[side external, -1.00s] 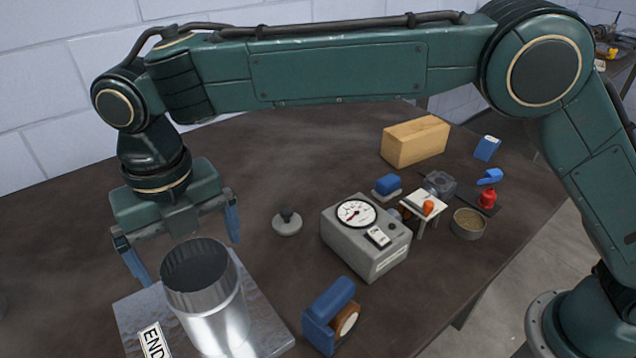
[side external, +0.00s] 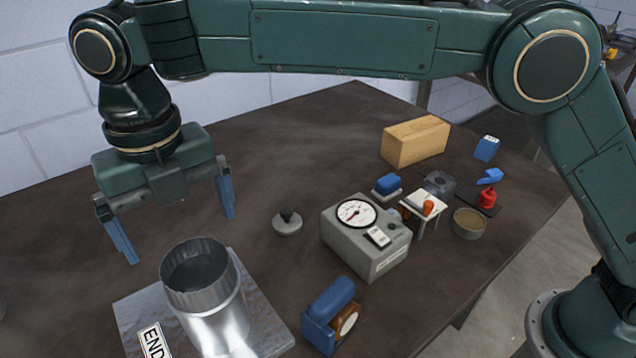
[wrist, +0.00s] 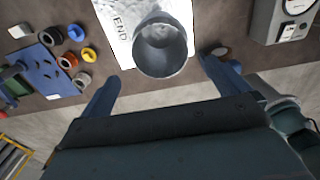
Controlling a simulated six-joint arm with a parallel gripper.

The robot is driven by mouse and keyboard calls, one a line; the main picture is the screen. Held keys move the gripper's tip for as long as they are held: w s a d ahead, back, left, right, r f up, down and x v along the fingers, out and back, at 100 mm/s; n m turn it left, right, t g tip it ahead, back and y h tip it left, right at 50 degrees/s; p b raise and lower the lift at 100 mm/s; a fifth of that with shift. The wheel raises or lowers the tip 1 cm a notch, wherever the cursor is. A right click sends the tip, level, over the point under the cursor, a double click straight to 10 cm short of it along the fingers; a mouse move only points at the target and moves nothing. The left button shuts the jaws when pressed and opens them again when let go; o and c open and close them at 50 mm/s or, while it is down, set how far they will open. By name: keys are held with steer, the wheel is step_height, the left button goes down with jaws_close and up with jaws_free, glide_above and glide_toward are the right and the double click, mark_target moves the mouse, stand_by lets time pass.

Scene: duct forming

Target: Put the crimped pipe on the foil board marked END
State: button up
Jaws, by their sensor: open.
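The crimped pipe (side external: 212,312) is a shiny metal cylinder with a ridged upper rim. It stands upright on the foil board (side external: 140,312), a silvery square with a white END label at its front left. In the wrist view, the pipe (wrist: 160,48) stands on the board (wrist: 118,50) beside the END lettering. My gripper (side external: 180,238) is open and empty, with its blue fingers above and behind the pipe, apart from it. In the wrist view, the open fingers (wrist: 160,82) lie on either side below the pipe's image.
A grey gauge box (side external: 350,240) stands to the right, with a blue roller tool (side external: 328,318) in front and a small knobbed disc (side external: 287,222) behind. A wooden block (side external: 415,142) lies at the back. Several coloured rings (wrist: 75,45) sit left in the wrist view.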

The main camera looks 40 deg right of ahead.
steer(key=s+d+r+m+t, duration=0.1)
steer(key=d+r+m, duration=0.2)
steer(key=d+m, duration=0.35)
steer(key=s+d+r+m+t+y, duration=0.1)
steer(key=d+r+m, duration=0.3)
steer(key=d, duration=0.6)
steer(key=s+d+r+m, duration=0.1)
steer(key=d+r+m, duration=0.2)
steer(key=d+m, duration=0.4)
steer(key=s+d+f+m+t, duration=0.1)
steer(key=s+d+f+m, duration=0.2)
steer(key=s+d+m, duration=0.6)
steer(key=s+d+f+m+t+h, duration=0.1)
steer(key=s+d+f+m, duration=0.3)
steer(key=s+d+m, duration=0.5)
steer(key=shift+s+d+t, duration=0.25)
steer(key=shift+s+t, duration=0.1)
steer(key=shift+t, duration=0.45)
steer(key=shift+f+m, duration=0.1)
steer(key=shift+m, duration=0.15)
